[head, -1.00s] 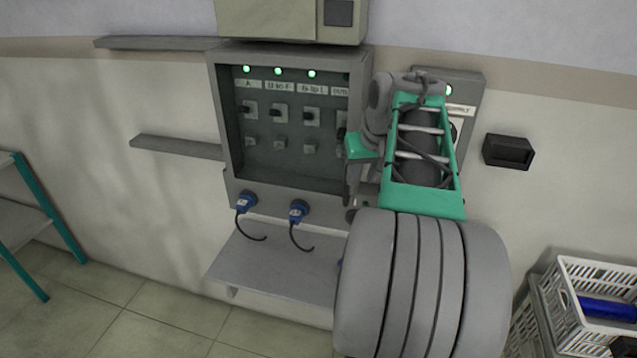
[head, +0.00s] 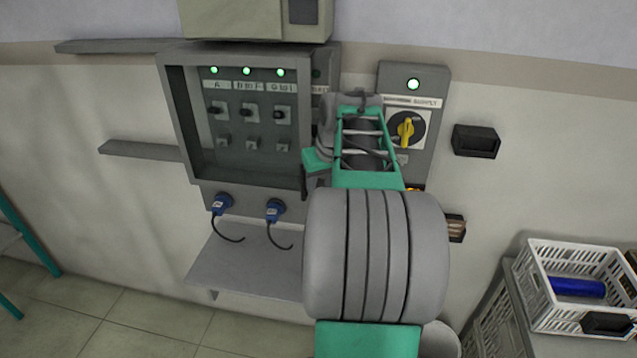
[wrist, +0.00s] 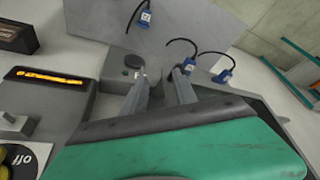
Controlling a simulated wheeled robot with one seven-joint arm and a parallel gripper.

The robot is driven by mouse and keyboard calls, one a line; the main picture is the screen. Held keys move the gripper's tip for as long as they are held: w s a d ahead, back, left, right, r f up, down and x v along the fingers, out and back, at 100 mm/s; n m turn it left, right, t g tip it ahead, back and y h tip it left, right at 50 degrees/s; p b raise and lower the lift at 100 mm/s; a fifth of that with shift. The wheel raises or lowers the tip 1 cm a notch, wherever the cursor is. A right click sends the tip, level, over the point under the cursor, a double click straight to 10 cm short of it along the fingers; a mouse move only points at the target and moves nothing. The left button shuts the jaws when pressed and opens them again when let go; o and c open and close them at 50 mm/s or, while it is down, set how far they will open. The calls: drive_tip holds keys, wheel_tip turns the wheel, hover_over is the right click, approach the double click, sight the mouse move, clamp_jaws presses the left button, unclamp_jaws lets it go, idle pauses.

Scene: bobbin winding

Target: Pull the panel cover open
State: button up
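The panel cover (head: 182,115) is a grey frame with a clear pane on the wall box. It stands ajar, its right edge out from the box. Switches and three green lamps show through it. My gripper (head: 309,186) is at the cover's right edge, low down, partly hidden by my arm. In the wrist view my gripper (wrist: 157,80) shows two grey fingers with a gap between their tips, beyond a green and dark body. I cannot make out whether the cover's edge or a handle is between them.
A supply box with a yellow rotary switch (head: 406,130) is just right of my arm. A black wall holder (head: 476,141) is further right. A ledge (head: 240,268) and blue plugs (head: 274,210) are below the panel. A white crate (head: 530,280) stands lower right.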

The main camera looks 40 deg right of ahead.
clamp_jaws()
drive_tip(key=c, duration=0.7)
unclamp_jaws()
drive_tip(key=o, duration=0.7)
drive_tip(key=d+v, duration=0.1)
drive_tip(key=v, duration=0.6)
drive_tip(key=shift+s+a+r, duration=0.2)
drive_tip(key=shift+a+r, duration=0.2)
drive_tip(key=shift+a, duration=0.1)
